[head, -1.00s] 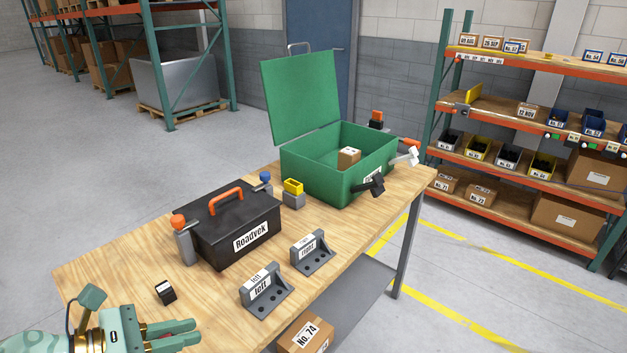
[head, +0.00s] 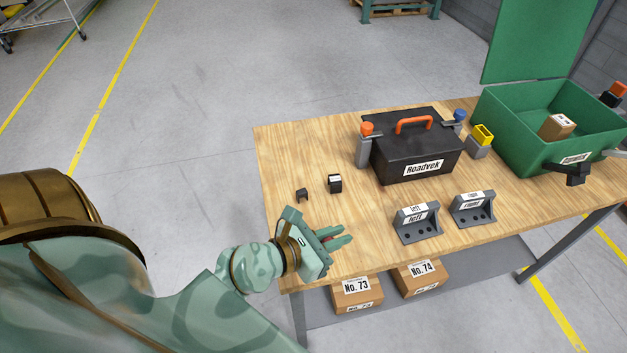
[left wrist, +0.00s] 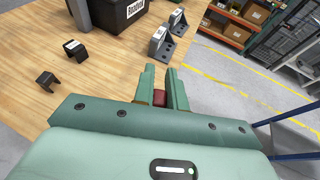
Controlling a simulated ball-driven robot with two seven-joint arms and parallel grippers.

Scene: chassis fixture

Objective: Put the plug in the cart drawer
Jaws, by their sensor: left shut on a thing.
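My left gripper (head: 346,235) is over the front left corner of the wooden table. In the left wrist view its two green fingers (left wrist: 163,72) are closed on a small dark red piece (left wrist: 160,97), held near the finger bases. The fingers hide most of this piece. I take it for the plug, but too little of it shows to be sure. A wheeled metal cart (head: 52,22) is partly in view at the far upper left; no drawer shows on it. My right gripper is not in view.
On the table (head: 290,160) are a small black clip (head: 302,195), a black labelled block (head: 335,183), a black Roadvek toolbox (head: 400,160), the left bracket (head: 417,225), the right bracket (head: 473,210) and an open green box (head: 510,135). Clear floor lies left of the table.

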